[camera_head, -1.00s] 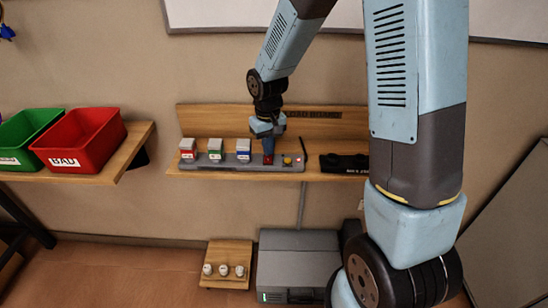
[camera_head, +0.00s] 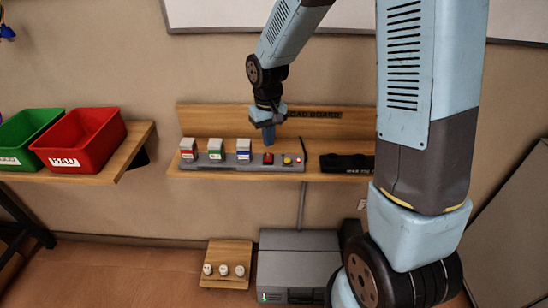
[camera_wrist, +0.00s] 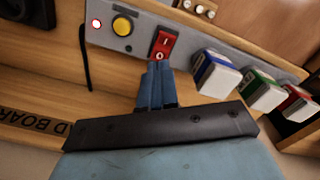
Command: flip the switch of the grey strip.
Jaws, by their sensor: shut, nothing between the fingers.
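The grey strip (camera_head: 240,167) lies on a wooden wall shelf. Its red rocker switch (camera_head: 268,158) also shows in the wrist view (camera_wrist: 164,42), with white I and O marks; the O end is nearer my fingers. A yellow button (camera_wrist: 122,26) and a small red lamp (camera_wrist: 96,23), which looks lit, sit beside it. Three plugs, with red, green and blue bands, stand on the strip's other part. My gripper (camera_head: 268,146) is shut and empty, its blue fingers pointing down just above the switch. In the wrist view, the fingertips (camera_wrist: 161,64) appear close to the switch's O end.
A black strip (camera_head: 345,162) lies right of the grey strip on the shelf (camera_head: 220,178). The wooden backboard (camera_head: 210,118) rises behind. Red (camera_head: 85,140) and green (camera_head: 30,135) bins stand on another shelf at left. A grey case (camera_head: 298,265) is on the floor.

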